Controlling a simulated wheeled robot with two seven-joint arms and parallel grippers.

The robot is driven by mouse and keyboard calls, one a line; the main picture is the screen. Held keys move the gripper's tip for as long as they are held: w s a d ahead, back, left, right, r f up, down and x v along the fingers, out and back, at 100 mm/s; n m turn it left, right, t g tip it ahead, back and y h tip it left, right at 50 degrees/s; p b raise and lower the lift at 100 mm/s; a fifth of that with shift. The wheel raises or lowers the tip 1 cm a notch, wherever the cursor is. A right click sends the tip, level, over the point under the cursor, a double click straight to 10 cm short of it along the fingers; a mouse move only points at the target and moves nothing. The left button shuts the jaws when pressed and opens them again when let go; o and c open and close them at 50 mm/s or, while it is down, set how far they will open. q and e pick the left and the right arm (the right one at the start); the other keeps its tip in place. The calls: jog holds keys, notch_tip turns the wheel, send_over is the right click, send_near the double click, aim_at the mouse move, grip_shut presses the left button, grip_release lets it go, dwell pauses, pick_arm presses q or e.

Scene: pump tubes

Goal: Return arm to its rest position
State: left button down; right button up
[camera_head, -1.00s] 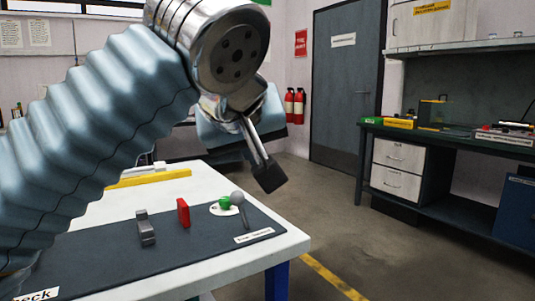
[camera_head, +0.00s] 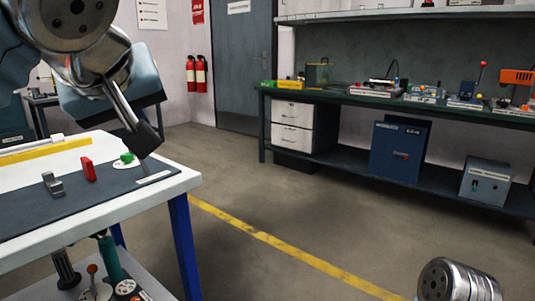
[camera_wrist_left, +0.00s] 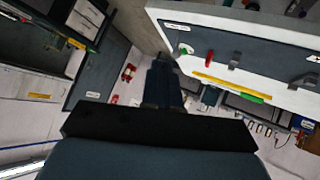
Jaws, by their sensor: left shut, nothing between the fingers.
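My left gripper (camera_head: 143,138) is shut and empty, in front of the near right corner of the white table in the head view. In the left wrist view its dark fingers (camera_wrist_left: 163,82) point up the picture, with nothing between them. On the dark mat (camera_head: 70,197) lie a grey bracket (camera_head: 52,184), a red block (camera_head: 88,169) and a green piece (camera_head: 127,158) on a white disc. A thin grey rod shows beside the fingertips, partly hidden. A metal link of my right arm shows at bottom right; its gripper is out of view.
A yellow bar (camera_head: 45,150) lies along the back of the white table (camera_head: 175,186). A lower shelf holds tools. A dark bench (camera_head: 345,95) with instruments stands at the back right, with blue boxes on its lower shelf. The floor between, with its yellow line (camera_head: 262,237), is clear.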

pick_arm(q)
jog(key=w+d+f+m+g+h+p, duration=0.15)
jog(key=w+d+f, duration=0.3)
jog(key=f, duration=0.55)
jog(key=w+d+f+m+g, duration=0.1)
jog(key=w+d+f+m, duration=0.2)
jog(key=w+f, duration=0.45)
jog(key=w+d+f+m+g+h, duration=0.1)
jog(key=w+d+f+m+g, duration=0.2)
jog(key=f, duration=0.9)
notch_tip(320, 180, down, 21)
jog(key=s+d+g+h+p, duration=0.1)
jog(key=s+d+g+h, duration=0.1)
jog(key=h, duration=0.1)
jog(key=s+a+f+n+g+p, duration=0.1)
jog(key=s+a+f, duration=0.2)
jog(key=s+f, duration=0.7)
jog(key=s+a+f+n+g+p, duration=0.1)
jog(key=s+a+f, duration=0.3)
jog(key=s+f, duration=0.7)
jog(key=shift+f+n, duration=0.4)
jog(key=shift+n, duration=0.25)
pick_arm(e)
jog(key=r, duration=0.1)
jog(key=a+r, duration=0.1)
jog(key=r, duration=0.2)
jog(key=shift+s+a+r, duration=0.15)
jog(key=shift+a+r, duration=0.05)
jog(key=shift+a, duration=0.05)
